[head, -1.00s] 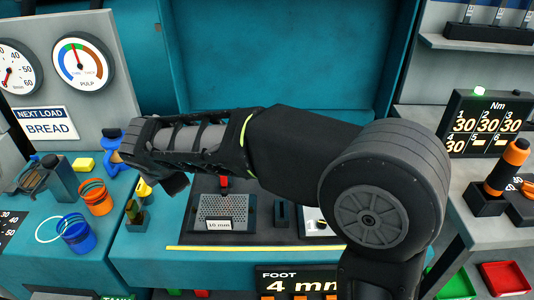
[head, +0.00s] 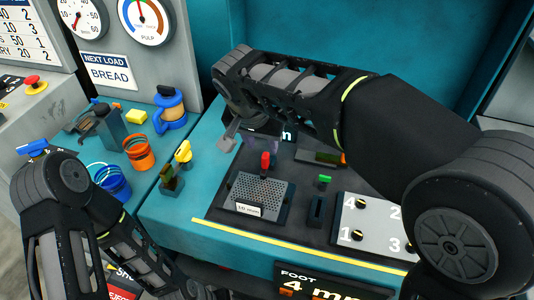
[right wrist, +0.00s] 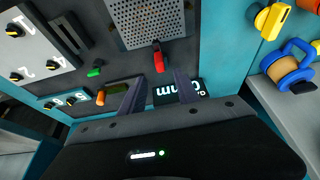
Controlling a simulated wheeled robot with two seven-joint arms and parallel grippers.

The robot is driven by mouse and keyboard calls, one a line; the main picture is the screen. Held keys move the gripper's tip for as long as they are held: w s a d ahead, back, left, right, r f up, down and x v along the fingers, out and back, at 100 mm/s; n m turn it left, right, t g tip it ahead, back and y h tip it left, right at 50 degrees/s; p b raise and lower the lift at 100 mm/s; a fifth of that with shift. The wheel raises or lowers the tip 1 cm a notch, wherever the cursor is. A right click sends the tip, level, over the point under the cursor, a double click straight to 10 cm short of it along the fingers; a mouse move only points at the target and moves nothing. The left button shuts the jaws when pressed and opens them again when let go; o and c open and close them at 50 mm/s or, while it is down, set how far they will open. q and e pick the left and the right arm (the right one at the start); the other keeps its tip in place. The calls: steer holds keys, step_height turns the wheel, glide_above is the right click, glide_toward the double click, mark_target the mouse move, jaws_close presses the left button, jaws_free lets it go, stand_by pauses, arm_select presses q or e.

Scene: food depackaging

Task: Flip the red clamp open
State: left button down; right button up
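The red clamp (head: 265,160) stands at the back edge of a perforated grey plate (head: 262,190) labelled 10 mm. In the right wrist view the clamp (right wrist: 158,58) hangs just beyond the fingertips, near the gap between them. My right gripper (right wrist: 158,82) is open and empty, its two dark fingers apart. In the head view my right gripper (head: 248,138) is behind and above the clamp, partly covered by my own wrist; I see no contact.
A green-handled part (head: 324,180) and a numbered knob panel (head: 372,224) lie right of the plate. A yellow-topped part (head: 183,152) stands left of it. Orange rings (head: 139,150), blue rings (head: 114,183) and a blue-orange spool (head: 170,108) sit farther left.

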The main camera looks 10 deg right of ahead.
mark_target(265, 155)
steer(key=shift+f, duration=0.1)
steer(key=x, duration=0.7)
steer(key=shift+w+f, duration=0.15)
steer(key=shift+f, duration=0.1)
jaws_close()
stand_by(1.3)
